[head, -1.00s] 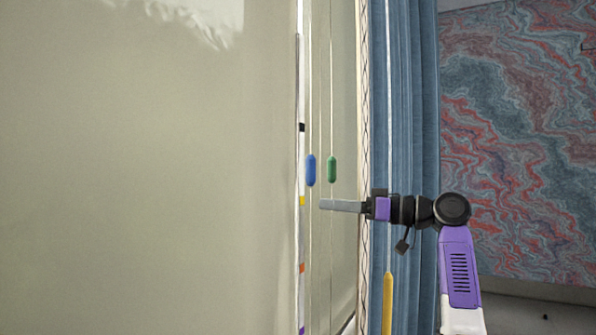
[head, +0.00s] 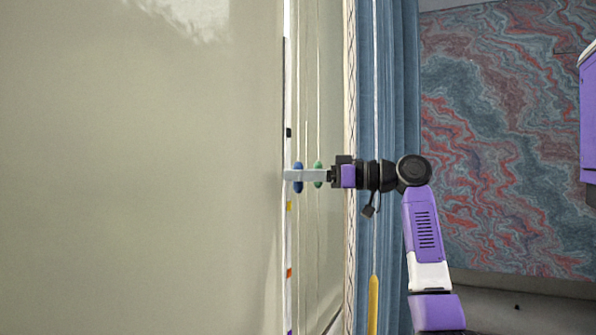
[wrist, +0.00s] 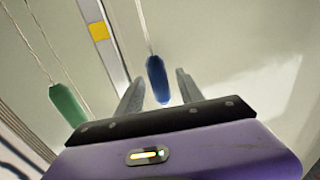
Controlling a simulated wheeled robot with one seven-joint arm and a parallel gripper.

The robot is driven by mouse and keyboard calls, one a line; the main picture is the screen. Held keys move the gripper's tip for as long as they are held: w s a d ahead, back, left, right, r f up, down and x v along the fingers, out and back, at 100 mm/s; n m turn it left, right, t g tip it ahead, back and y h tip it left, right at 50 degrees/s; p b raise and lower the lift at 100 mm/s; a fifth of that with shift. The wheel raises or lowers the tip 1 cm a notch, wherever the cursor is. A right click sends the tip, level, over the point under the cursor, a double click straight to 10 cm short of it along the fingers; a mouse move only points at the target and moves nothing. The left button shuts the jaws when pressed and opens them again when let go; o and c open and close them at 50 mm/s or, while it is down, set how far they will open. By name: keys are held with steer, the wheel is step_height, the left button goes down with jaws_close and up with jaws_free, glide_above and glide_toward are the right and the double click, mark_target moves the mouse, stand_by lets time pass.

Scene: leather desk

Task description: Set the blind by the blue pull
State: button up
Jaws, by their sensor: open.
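The blue pull (head: 298,187) hangs on a thin cord beside a pale strip with coloured marks (head: 289,235). In the wrist view the blue pull (wrist: 158,80) is between the two open fingers (wrist: 158,92), with a gap visible on each side. Whether either finger touches it I cannot tell. The green pull (head: 318,166) hangs just right of the blue one, partly behind my gripper. In the wrist view the green pull (wrist: 68,105) is outside the fingers, to the left.
A yellow pull (head: 373,300) hangs lower right, in front of the blue curtain (head: 398,100). The strip carries black, yellow (wrist: 98,31), orange and purple marks. A broad pale panel (head: 140,180) fills the left side. A marbled wall (head: 490,150) is at right.

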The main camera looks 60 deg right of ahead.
steer(key=shift+w, duration=0.2)
steer(key=shift+a, duration=0.1)
steer(key=shift+c, duration=0.2)
jaws_close()
stand_by(1.1)
